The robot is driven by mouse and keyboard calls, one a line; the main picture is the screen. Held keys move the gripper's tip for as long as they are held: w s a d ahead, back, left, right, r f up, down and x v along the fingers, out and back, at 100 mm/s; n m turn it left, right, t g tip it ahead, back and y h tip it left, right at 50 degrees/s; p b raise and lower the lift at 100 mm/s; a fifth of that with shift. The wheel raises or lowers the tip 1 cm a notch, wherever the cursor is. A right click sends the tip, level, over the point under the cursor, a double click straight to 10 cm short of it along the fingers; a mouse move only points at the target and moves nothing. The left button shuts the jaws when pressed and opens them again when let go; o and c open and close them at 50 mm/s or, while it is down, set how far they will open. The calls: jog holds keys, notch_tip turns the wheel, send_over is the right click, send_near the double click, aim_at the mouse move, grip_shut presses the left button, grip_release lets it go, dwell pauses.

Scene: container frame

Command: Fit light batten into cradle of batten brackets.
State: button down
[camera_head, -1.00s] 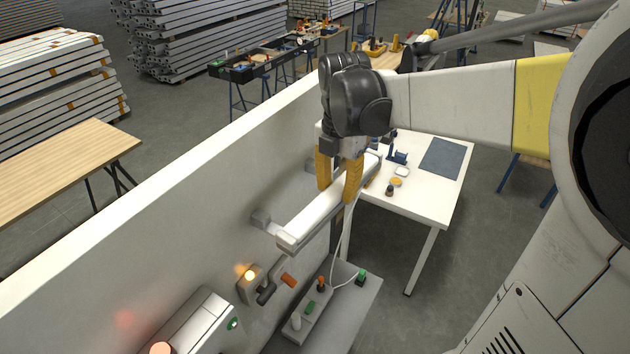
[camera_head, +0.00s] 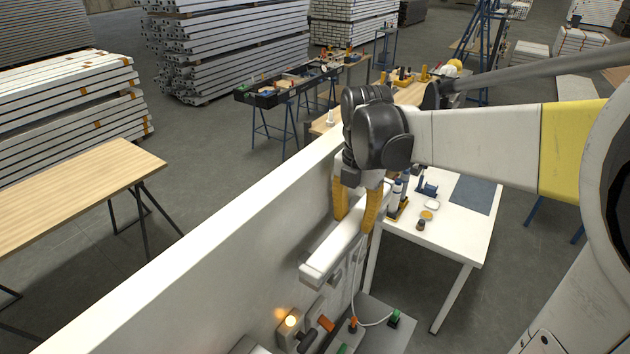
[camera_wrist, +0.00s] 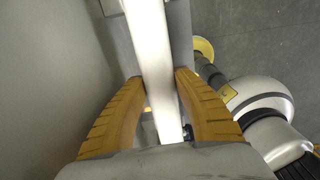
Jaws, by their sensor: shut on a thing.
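The light batten (camera_head: 325,257) is a long white bar held along the white wall, its near end towards me. My gripper (camera_head: 355,218) is shut on it, with one yellow finger on each side. In the wrist view the batten (camera_wrist: 150,60) runs between the two yellow fingers (camera_wrist: 152,112). Small grey parts (camera_head: 336,277) show just below the batten beside the wall; they look like a batten bracket, mostly hidden by the batten. I cannot tell whether the batten touches the brackets or is seated in a cradle.
The white wall (camera_head: 215,255) stands close on the left. A lit orange lamp (camera_head: 290,321) is on it below the batten. A white table (camera_head: 455,225) with small items is at the right. A white cable (camera_head: 357,300) hangs below the batten.

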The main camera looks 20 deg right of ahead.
jog(key=shift+f, duration=0.1)
dwell(0.3)
jog(key=shift+f+b, duration=0.65)
jog(key=shift+f, duration=0.1)
jog(key=shift+f+b, duration=0.75)
jog(key=shift+f, duration=0.1)
dwell(1.0)
jog(key=c, duration=0.8)
grip_release()
jog(key=shift+c, duration=0.2)
notch_tip(320, 180, up, 12)
jog(key=shift+r, duration=0.1)
